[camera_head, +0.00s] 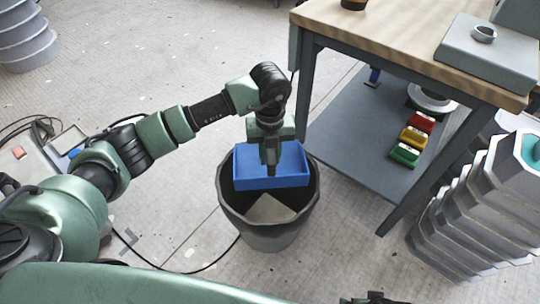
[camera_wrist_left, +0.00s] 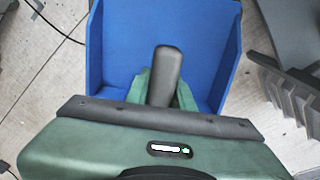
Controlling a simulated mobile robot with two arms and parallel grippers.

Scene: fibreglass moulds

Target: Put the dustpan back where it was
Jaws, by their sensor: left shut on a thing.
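The dustpan (camera_head: 292,172) is a blue, shallow, open pan with a dark handle. My left gripper (camera_head: 271,160) is shut on the handle and points down. The dustpan hangs at the mouth of a dark grey bin (camera_head: 268,236), and its lower edge overlaps the opening in the head view. In the left wrist view the blue pan (camera_wrist_left: 112,45) spreads out beyond the fingers, with the dark handle (camera_wrist_left: 165,72) between them. The fingertips are partly hidden by the handle and the pan. My right gripper does not show clearly in any view.
A pale piece (camera_head: 270,209) lies inside the bin. A workbench (camera_head: 385,35) stands right, its grey lower shelf (camera_head: 345,135) holding red, yellow and green items (camera_head: 413,137). Stacked grey moulds (camera_head: 470,215) stand far right. A cable crosses the floor left of the bin.

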